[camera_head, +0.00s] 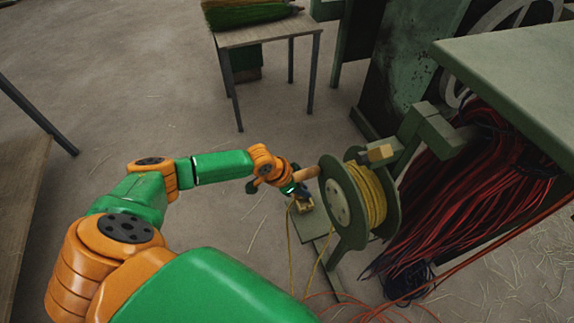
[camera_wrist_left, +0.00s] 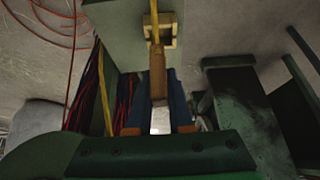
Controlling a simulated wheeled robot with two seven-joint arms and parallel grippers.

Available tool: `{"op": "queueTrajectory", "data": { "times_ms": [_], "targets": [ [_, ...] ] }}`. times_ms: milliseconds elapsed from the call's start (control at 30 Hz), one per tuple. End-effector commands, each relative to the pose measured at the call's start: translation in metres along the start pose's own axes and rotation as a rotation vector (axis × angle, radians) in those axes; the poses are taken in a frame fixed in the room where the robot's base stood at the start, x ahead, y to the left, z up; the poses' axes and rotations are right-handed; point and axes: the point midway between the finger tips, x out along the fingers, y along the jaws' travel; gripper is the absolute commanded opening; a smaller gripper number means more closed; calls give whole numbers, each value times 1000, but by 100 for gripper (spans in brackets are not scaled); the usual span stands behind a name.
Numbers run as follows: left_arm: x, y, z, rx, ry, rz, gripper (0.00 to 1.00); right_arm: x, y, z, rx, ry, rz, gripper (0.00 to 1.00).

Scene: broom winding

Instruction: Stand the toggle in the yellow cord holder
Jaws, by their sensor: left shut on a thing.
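My left gripper (camera_head: 297,192) is low beside the cord reel, over the yellow cord holder (camera_head: 304,204). In the left wrist view my left gripper (camera_wrist_left: 158,88) is shut on the wooden toggle (camera_wrist_left: 157,72), which sits between its two blue fingers. The toggle's far end points at the yellow holder (camera_wrist_left: 167,42), a small squarish frame on a green plate. A yellow cord (camera_wrist_left: 154,20) runs up from the toggle's end across the holder. I cannot tell whether the toggle touches the holder. The head view hides most of the toggle. My right gripper is not in view.
The reel (camera_head: 342,200) wound with yellow cord stands just right of my left gripper, with a wooden handle (camera_head: 306,173) sticking out close above it. Red strands (camera_head: 470,200) hang under a green bench (camera_head: 520,70) at right. Open floor (camera_head: 200,225) lies left.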

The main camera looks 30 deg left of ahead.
Motion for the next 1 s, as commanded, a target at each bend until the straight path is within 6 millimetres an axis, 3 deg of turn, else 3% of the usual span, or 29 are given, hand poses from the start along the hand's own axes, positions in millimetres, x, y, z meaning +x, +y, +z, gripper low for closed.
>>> {"op": "queueTrajectory", "data": {
  "times_ms": [33,433,800,1000],
  "targets": [
    [8,-3,-3,1,3,-1,0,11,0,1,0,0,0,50],
    [7,-6,-11,0,0,1,0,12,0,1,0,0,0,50],
    [38,-5,-6,0,1,2,0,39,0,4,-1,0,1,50],
    [38,-5,-8,1,0,1,0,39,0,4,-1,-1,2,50]
  ]
}}
